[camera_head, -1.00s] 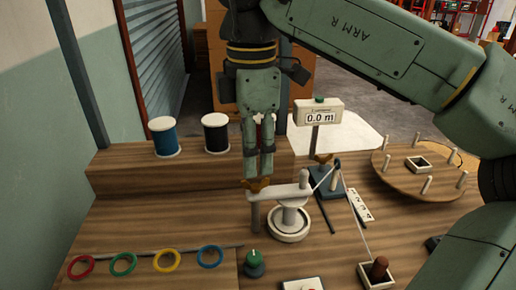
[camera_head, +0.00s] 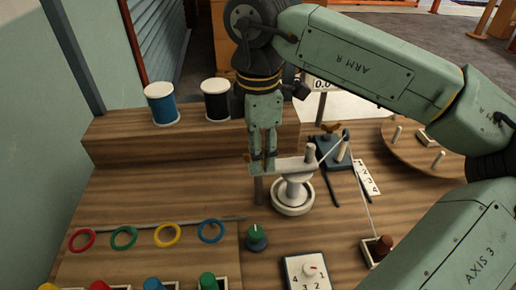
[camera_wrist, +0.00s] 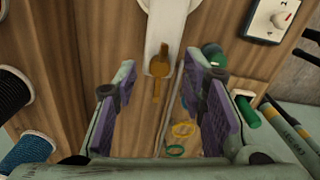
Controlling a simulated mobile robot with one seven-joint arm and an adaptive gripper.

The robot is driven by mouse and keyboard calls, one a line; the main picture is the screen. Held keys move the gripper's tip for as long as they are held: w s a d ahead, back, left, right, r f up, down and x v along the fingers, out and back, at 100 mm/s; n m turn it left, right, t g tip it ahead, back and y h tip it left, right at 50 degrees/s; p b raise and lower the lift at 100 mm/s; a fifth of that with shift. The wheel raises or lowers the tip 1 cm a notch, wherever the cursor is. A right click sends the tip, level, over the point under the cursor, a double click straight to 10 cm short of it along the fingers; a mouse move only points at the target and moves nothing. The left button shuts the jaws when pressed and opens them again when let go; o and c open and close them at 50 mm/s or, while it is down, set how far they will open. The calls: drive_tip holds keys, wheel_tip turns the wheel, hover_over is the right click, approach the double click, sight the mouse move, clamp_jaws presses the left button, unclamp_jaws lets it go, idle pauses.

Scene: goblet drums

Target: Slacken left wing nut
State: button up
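The left wing nut is orange-brown and sits on the end of a white bar (camera_head: 285,163) that reaches left from a round white spool stand (camera_head: 292,195). In the wrist view the wing nut (camera_wrist: 159,68) lies between my fingers, its wings pointing along the bar. My gripper (camera_head: 262,166) points down over that bar end; its fingers hide most of the nut in the head view. In the wrist view my gripper (camera_wrist: 160,78) is open, with a purple pad on each side and a gap to the nut on both sides.
Another wing nut (camera_head: 330,127) sits on a dark blue block to the right. A cord runs from there to a brown peg (camera_head: 383,246). A green knob (camera_head: 256,236) and a numbered dial (camera_head: 307,271) stand in front. Blue (camera_head: 162,104) and black (camera_head: 216,100) spools stand behind.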

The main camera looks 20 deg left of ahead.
drive_tip(key=shift+f, duration=0.35)
drive_tip(key=shift+c, duration=0.3)
clamp_jaws()
